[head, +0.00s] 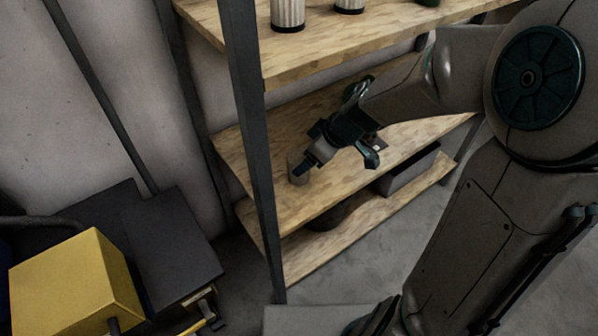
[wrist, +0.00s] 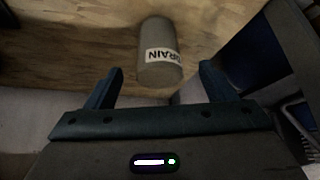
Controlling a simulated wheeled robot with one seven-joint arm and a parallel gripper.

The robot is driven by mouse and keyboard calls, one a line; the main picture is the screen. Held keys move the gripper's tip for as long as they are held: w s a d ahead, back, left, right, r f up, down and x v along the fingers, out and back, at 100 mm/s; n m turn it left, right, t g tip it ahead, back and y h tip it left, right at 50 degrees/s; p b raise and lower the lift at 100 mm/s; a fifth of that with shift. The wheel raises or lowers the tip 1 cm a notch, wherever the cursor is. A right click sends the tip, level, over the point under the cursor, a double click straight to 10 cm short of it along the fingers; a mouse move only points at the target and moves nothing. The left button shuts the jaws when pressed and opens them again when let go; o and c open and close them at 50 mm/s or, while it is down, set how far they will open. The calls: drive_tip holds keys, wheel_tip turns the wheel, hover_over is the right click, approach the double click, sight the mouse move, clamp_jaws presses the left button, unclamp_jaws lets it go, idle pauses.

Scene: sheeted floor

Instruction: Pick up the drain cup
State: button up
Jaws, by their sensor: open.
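The drain cup (wrist: 157,35) is a grey-beige cylinder with a white label reading "DRAIN" in the wrist view. It stands on the middle wooden shelf. In the head view the cup (head: 298,167) is near the shelf's left end, partly hidden by my gripper. My gripper (wrist: 160,82) is open and empty of any held thing. Its two dark fingers lie to the left and right of the cup's near end in the wrist view. In the head view my gripper (head: 309,163) is right at the cup. I cannot tell whether a finger touches it.
A dark shelf post (head: 254,150) stands just left of the cup. The upper shelf (head: 330,48) holds ribbed cylinders (head: 288,14) above my arm. A grey box (head: 408,172) sits on the bottom shelf (head: 330,238). A yellow box (head: 75,285) is at lower left.

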drive_tip(key=b+x, duration=0.3)
drive_tip(key=x, duration=0.4)
drive_tip(key=shift+w+a, duration=0.1)
drive_tip(key=shift+w, duration=0.1)
drive_tip(key=c, duration=1.1)
